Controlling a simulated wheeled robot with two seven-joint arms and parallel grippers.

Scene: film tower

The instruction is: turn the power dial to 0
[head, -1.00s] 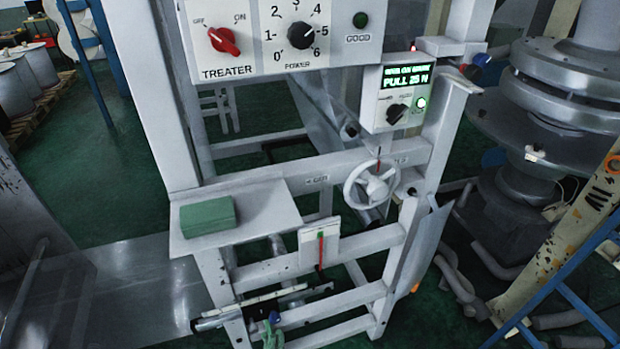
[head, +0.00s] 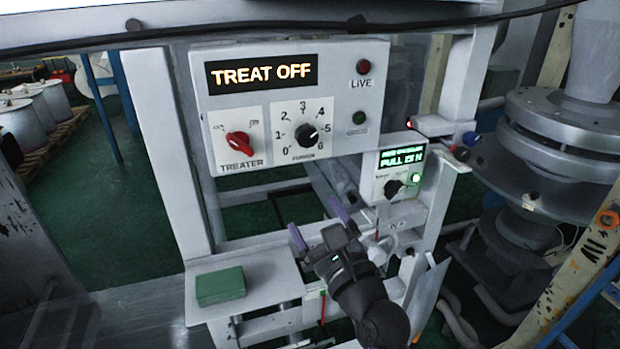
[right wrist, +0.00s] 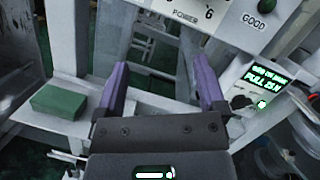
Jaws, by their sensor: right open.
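The power dial (head: 307,135) is a black round knob on the grey control box, with a printed scale from 0 at lower left to 6 at lower right. Its pointer seems to face right, near the 5; the exact mark is too small to read. My right gripper (head: 318,222) is open and empty, below the box and apart from the dial. Its two purple fingers point up toward the box. In the right wrist view the gap between the fingers (right wrist: 163,82) is empty, and the dial's label shows at the top edge. My left gripper is not in view.
The red treater switch (head: 238,142) sits left of the dial under a "TREAT OFF" display (head: 262,72). A pull display box (head: 397,172) stands at lower right. A shelf (head: 268,283) with a green block (head: 220,286) lies below left. The dial's front is clear.

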